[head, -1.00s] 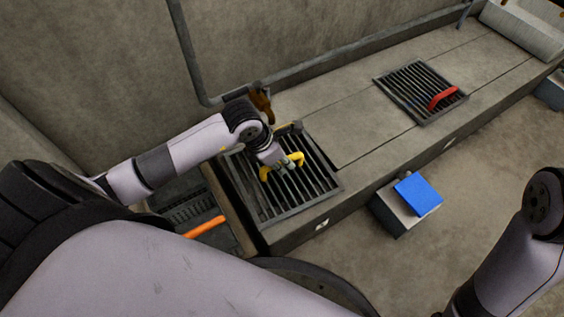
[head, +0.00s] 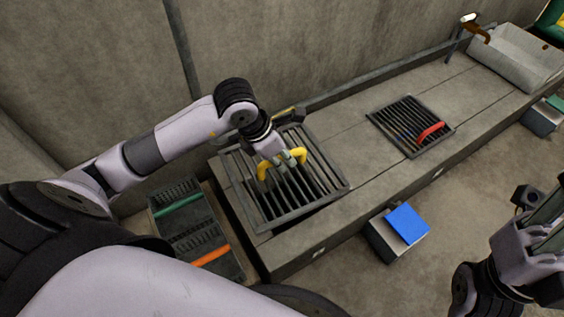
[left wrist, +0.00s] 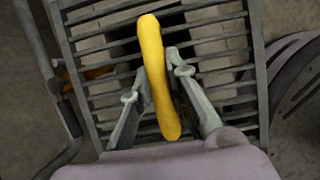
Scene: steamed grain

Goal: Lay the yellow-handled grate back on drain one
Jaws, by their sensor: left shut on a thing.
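The yellow-handled grate (head: 240,178) is a dark metal frame with parallel bars. My left gripper (head: 283,160) is shut on its yellow handle (head: 264,170), which also shows between the fingers in the left wrist view (left wrist: 152,60). The grate appears raised a little above the stone ledge and slightly turned against it. Dark opening and pale stone show through its bars in the left wrist view. The grate mostly hides the drain below it, so its exact alignment is unclear. My right gripper (head: 545,235) is at the right edge, away from the grate; its fingers are unclear.
A red-handled grate (head: 398,118) lies farther along the ledge (head: 345,150). A rack with green and orange handles (head: 205,225) stands at the ledge's left end. A box with a blue top (head: 405,225) stands on the floor in front. A basin (head: 515,55) is at the far right.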

